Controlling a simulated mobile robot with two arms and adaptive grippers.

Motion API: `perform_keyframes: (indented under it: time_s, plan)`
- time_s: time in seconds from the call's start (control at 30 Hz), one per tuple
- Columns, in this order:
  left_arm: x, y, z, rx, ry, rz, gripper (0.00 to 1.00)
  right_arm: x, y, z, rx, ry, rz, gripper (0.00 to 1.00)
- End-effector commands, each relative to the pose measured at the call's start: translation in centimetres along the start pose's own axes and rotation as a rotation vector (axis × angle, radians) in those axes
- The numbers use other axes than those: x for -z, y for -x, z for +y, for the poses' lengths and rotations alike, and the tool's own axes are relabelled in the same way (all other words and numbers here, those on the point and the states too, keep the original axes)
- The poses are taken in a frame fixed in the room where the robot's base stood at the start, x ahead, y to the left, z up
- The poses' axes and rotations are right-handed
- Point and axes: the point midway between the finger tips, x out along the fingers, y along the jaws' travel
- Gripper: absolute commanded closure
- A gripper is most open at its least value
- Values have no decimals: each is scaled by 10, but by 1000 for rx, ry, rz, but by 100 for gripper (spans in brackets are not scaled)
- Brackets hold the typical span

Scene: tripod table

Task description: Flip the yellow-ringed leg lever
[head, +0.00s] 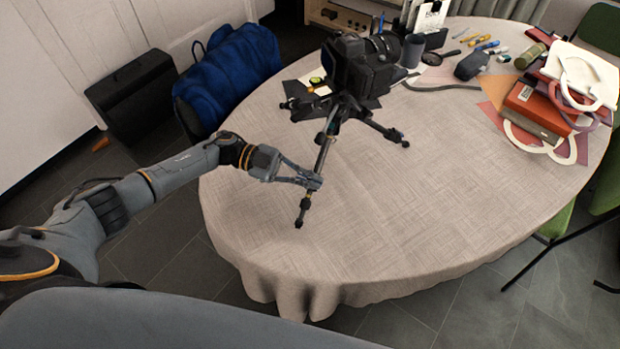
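A black camera (362,62) sits on a small tripod (345,104) with its legs spread on the table. One leg (325,150) reaches toward the front left and ends in a dark foot on the cloth. The lever cannot be made out. My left gripper (312,181) is at the lower part of this leg, its fingers reaching to the leg from the left. Whether they close on it or only lie beside it is unclear. My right gripper is out of view.
The oval table (440,200) has a pale cloth and is clear in front and to the right of the tripod. Books (538,108) and bags lie at the right. A grey cup (412,52), magnifier and pens are behind. A blue bag (232,75) stands left of the table.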

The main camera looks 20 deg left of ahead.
Motion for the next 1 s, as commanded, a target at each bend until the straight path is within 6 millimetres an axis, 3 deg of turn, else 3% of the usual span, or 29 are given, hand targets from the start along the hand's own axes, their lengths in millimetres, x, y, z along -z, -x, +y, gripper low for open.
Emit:
perform_keyframes:
  time_s: [0.33,0.4,0.73,0.87,1.0]
  plan:
    - [1,1,-2,5,3,0,100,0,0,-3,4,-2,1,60]
    - [1,1,-2,5,2,0,88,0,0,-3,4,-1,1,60]
    - [0,2,-1,2,3,0,87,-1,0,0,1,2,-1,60]
    - [0,14,-1,3,3,-3,87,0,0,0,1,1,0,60]
    - [-1,41,-2,4,4,-5,87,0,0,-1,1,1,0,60]
